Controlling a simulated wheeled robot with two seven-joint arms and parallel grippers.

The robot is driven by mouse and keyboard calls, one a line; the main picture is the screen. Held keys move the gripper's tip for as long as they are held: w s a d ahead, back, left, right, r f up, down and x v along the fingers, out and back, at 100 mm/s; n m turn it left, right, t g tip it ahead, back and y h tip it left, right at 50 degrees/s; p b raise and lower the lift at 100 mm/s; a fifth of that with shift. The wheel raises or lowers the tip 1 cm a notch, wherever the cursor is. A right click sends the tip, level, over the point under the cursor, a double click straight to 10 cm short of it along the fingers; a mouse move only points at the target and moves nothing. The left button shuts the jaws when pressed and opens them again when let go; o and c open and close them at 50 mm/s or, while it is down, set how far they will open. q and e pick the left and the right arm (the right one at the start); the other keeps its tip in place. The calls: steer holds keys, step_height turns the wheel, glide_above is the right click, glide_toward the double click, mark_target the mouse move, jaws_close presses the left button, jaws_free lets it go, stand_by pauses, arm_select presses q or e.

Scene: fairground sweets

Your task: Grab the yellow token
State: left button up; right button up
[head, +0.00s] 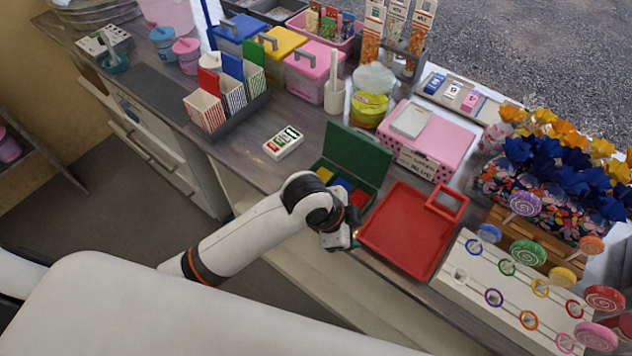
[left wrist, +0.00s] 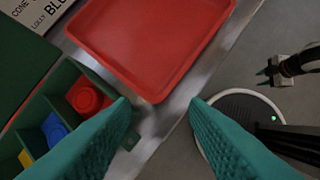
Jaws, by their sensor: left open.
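The yellow token (head: 325,174) lies in the far left compartment of an open green box (head: 356,152). It also shows, partly cut off, at the lower left edge of the left wrist view (left wrist: 25,158). A blue token (head: 341,185) and a red token (head: 360,198) lie in the box's other compartments. My left gripper (head: 354,233) is open and empty at the counter's front edge, beside the red token's end of the box. Its teal fingers (left wrist: 160,106) point towards the red tray's corner. A dark gripper with teal tips, seemingly my right (left wrist: 262,76), shows small; its opening is unclear.
A red tray (head: 397,247) lies right of the box, close to my left gripper. A pink box (head: 447,141) stands behind, and a white lolly rack (head: 470,292) at right. A small white card holder (head: 283,143) lies left, with bare counter around it.

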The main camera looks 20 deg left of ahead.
arm_select(q)
steer(key=w+r+m, duration=0.1)
steer(key=m, duration=0.1)
steer(key=w+d+m, duration=0.1)
steer(key=m, duration=0.1)
steer(key=shift+w+r+g, duration=0.15)
steer(key=shift+r+g, duration=0.15)
steer(key=shift+r, duration=0.1)
steer(key=w+a+r+m+g+y, duration=0.2)
steer(key=w+a+r+m+y, duration=0.4)
steer(key=w+a+m, duration=0.45)
steer(key=f+n, duration=0.1)
steer(key=f, duration=0.1)
steer(key=a+f+n+p, duration=0.1)
steer(key=f, duration=0.1)
steer(key=s+f+n, duration=0.1)
steer(key=f, duration=0.1)
steer(key=shift+a+t+p, duration=0.3)
steer(key=shift+a+p, duration=0.1)
step_height(320, 180, down, 5)
steer(key=shift+w+r+p, duration=0.1)
steer(key=shift+p, duration=0.75)
steer(key=shift+w+f, duration=0.1)
steer(key=shift+f, duration=0.25)
steer(key=shift+c, duration=0.3)
steer(key=c, duration=0.7)
